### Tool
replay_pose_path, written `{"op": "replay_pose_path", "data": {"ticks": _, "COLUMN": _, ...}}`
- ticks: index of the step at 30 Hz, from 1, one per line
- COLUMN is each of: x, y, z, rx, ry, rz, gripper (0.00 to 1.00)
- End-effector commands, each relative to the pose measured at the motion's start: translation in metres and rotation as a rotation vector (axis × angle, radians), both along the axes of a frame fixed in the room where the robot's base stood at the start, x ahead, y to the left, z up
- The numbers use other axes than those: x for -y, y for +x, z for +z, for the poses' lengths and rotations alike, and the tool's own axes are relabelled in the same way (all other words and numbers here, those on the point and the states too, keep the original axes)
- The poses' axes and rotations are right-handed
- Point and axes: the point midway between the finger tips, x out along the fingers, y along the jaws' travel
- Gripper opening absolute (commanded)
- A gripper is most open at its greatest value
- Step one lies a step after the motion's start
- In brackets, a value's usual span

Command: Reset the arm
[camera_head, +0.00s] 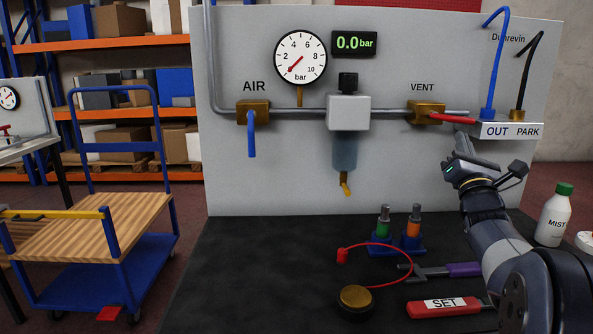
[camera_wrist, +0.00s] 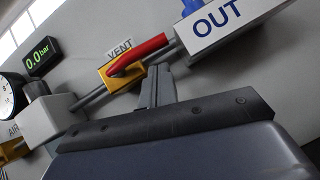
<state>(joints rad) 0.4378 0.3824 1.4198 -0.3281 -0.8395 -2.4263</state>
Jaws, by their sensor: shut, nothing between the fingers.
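My arm (camera_head: 508,250) rises from the lower right in the head view. My gripper (camera_head: 461,140) points up toward the panel, just below the red vent handle (camera_head: 452,119). In the wrist view its narrow fingers (camera_wrist: 157,84) are together and hold nothing. There the red handle (camera_wrist: 137,54) lies beyond the fingertips, near the yellow vent valve (camera_wrist: 120,76) and the OUT block (camera_wrist: 222,27). I cannot tell from these views whether the fingertips touch the handle.
The grey panel (camera_head: 250,185) carries a gauge (camera_head: 300,57), a 0.0 bar display (camera_head: 355,43) and a blue AIR handle (camera_head: 252,138). The black table (camera_head: 265,275) holds a SET tool (camera_head: 445,306), small fittings (camera_head: 397,230) and a MIST bottle (camera_head: 554,220). Its left part is clear.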

Motion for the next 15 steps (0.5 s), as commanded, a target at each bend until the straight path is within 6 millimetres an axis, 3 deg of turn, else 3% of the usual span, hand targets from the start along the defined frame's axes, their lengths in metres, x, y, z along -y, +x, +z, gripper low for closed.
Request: {"op": "replay_pose_path", "data": {"ticks": 15, "x": -0.015, "y": 0.000, "z": -0.007, "rx": -0.010, "ry": 0.244, "rz": 0.001, "gripper": 0.00}}
